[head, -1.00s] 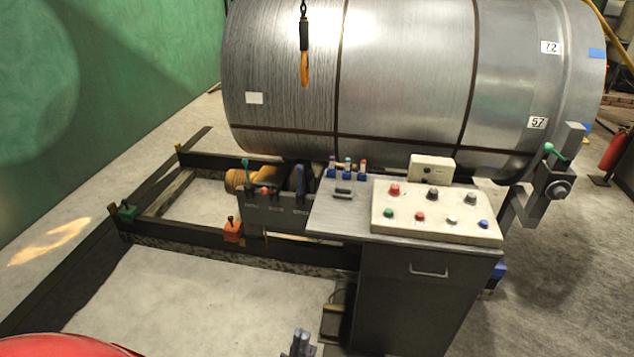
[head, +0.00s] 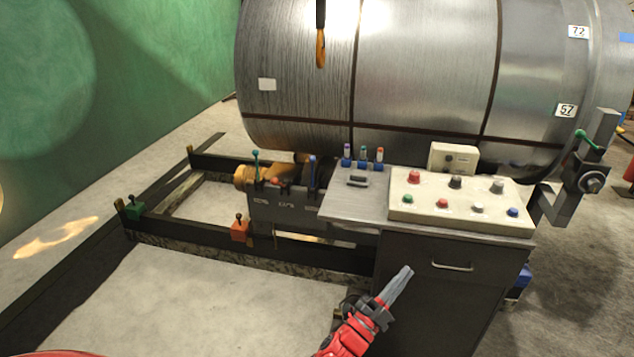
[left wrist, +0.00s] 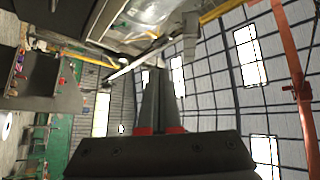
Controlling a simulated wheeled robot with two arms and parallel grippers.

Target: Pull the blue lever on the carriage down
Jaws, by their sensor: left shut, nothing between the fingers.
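The blue lever (head: 312,172) stands roughly upright on the dark carriage (head: 285,203), left of the control desk. A teal lever (head: 255,166) and a low red-topped lever (head: 275,182) stand on the same carriage to its left. My left gripper (head: 408,270) is shut and empty in front of the desk's dark cabinet, well below and to the right of the blue lever, pointing up and right. Its closed fingers (left wrist: 158,75) also show in the left wrist view, where I cannot make out the blue lever. My right gripper is not in view.
The control desk (head: 345,206) with a button panel (head: 461,225) and small coloured switches stands right of the carriage. A large metal drum (head: 420,70) lies behind. The floor inside the low frame is clear.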

